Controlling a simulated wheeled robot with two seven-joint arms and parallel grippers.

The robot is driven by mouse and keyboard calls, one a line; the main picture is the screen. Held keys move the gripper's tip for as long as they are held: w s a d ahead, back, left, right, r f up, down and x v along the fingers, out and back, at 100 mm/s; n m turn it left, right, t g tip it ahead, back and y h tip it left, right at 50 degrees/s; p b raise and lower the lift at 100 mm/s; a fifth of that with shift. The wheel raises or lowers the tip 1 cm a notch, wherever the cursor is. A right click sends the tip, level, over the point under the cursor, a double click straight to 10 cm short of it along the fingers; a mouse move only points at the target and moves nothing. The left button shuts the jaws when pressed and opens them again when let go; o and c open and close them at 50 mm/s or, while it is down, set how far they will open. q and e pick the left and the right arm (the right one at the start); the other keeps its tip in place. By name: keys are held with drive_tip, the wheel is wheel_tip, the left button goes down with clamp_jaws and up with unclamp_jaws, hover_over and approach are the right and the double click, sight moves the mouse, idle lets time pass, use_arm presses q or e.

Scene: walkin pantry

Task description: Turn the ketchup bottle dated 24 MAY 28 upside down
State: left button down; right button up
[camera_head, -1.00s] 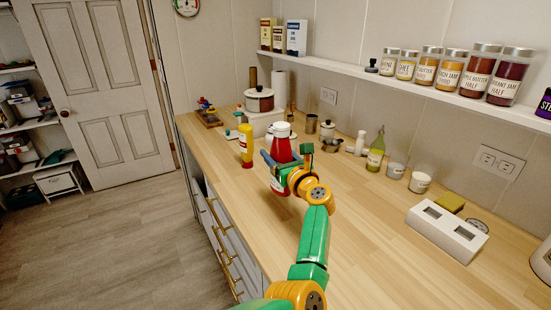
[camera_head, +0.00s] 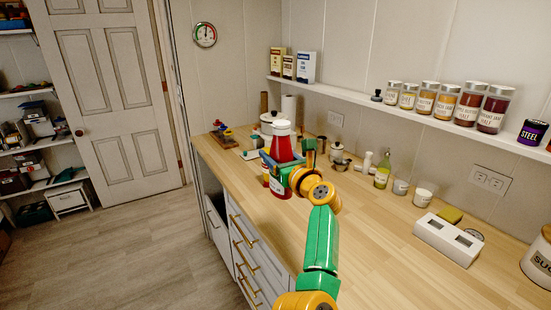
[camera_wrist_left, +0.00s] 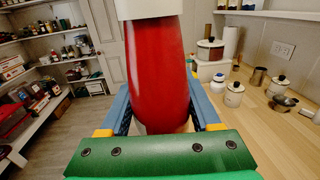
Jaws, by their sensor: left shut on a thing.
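The ketchup bottle (camera_head: 281,147) is red with a white cap, held cap end up over the wooden counter. My left gripper (camera_head: 283,168) is shut around its body. The left wrist view shows the red body (camera_wrist_left: 155,75) between the blue fingers, with the white cap (camera_wrist_left: 146,8) at the top edge. A pale label shows below the fingers in the head view, too small to read, so I cannot read a date. I cannot tell whether the bottle's base touches the counter. My right gripper is out of view.
A red-banded pot (camera_head: 269,123), a green-yellow bottle (camera_head: 383,170) and white cups (camera_head: 422,197) stand toward the wall. A white box with two openings (camera_head: 447,239) lies right. The counter's front middle is clear.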

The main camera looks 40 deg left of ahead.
sight(275, 128)
use_arm(q)
wheel_tip(275, 128, up, 7)
drive_tip(key=p, duration=0.4)
drive_tip(key=shift+s, duration=0.1)
drive_tip(key=shift+s+r, duration=0.1)
drive_tip(key=shift+r, duration=0.15)
drive_tip(key=shift+f, duration=0.1)
